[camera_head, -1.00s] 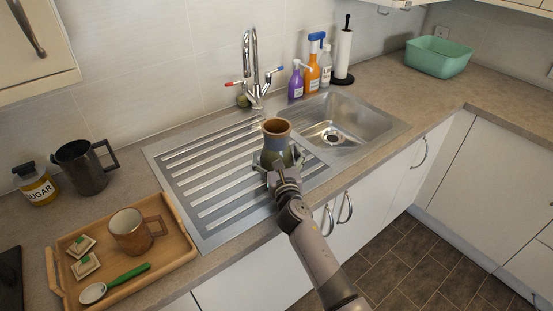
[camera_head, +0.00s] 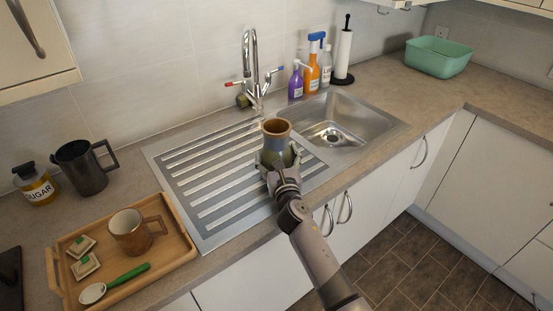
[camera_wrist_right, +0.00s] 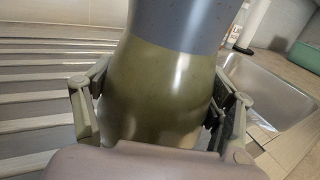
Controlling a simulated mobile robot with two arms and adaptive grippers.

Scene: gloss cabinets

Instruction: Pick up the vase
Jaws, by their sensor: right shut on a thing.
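The vase (camera_head: 277,139) has a brown rim, a blue-grey neck and an olive-green body. It stands upright over the right part of the ribbed drainboard, beside the sink basin; I cannot tell whether its base touches the metal. My right gripper (camera_head: 278,162) is shut on the vase's lower body. In the right wrist view the vase (camera_wrist_right: 165,85) fills the middle, with one finger of my right gripper (camera_wrist_right: 160,115) on each side of the green body. The vase's base is hidden behind the gripper. My left gripper is not in view.
The ribbed metal drainboard (camera_head: 195,200) and the sink basin (camera_head: 345,122) surround the vase. The tap (camera_head: 252,70) and several bottles (camera_head: 313,65) stand behind. A wooden tray (camera_head: 165,262) with a mug (camera_head: 130,232) lies at the left. The right countertop has free room.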

